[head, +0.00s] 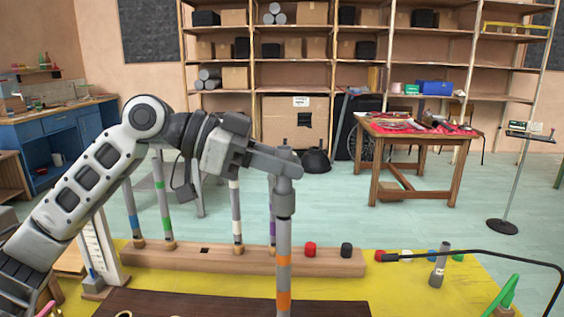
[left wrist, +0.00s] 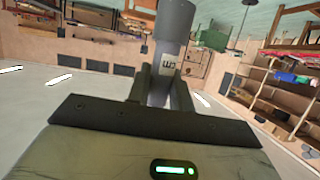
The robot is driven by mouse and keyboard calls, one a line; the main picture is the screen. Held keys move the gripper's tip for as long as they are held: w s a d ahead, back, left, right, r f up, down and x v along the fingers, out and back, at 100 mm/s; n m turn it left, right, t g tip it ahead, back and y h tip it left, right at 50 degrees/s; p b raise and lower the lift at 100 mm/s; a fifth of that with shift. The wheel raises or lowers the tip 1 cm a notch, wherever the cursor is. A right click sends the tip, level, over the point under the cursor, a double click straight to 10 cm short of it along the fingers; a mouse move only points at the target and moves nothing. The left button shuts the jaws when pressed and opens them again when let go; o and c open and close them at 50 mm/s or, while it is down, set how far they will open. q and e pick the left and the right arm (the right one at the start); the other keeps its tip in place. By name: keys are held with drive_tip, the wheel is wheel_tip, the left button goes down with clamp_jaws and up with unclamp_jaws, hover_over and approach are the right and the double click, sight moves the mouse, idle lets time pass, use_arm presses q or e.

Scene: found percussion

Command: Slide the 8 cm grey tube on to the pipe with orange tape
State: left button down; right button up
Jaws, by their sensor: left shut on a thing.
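My left gripper (head: 284,166) is shut on the upper part of a grey tube (head: 284,201), which is upright. In the left wrist view the tube (left wrist: 173,26) sits between the fingers, with a pale label reading "cm". The grey pipe with orange tape (head: 284,282) stands upright directly below and in line with the tube. The tube's lower end meets the pipe's top in the head view. I cannot tell whether it is around the pipe or only in front of or above it. The pipe's foot is out of frame. My right gripper is not in view.
A wooden rail (head: 190,257) holds upright pipes with blue, green, white and purple tape. Another grey tube (head: 439,266) stands on the yellow mat (head: 410,299), near a thin black bent rod (head: 480,252).

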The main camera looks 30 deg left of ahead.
sight(279, 199)
use_arm(q)
drive_tip(key=shift+f+b, duration=0.45)
drive_tip(key=shift+f, duration=0.15)
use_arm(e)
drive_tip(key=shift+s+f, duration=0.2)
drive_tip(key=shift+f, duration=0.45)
use_arm(q)
drive_tip(key=shift+f+b, duration=0.9)
drive_tip(key=shift+f, duration=0.1)
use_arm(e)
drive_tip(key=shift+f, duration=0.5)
use_arm(q)
drive_tip(key=c, duration=1.2)
unclamp_jaws()
drive_tip(key=shift+o, duration=0.2)
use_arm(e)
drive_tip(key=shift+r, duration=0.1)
use_arm(q)
drive_tip(key=shift+s+a, duration=0.1)
drive_tip(key=shift+a, duration=0.1)
drive_tip(key=b+v, duration=0.4)
drive_tip(key=v, duration=1.1)
drive_tip(key=shift+a+r, duration=0.15)
drive_tip(key=shift+r, duration=0.05)
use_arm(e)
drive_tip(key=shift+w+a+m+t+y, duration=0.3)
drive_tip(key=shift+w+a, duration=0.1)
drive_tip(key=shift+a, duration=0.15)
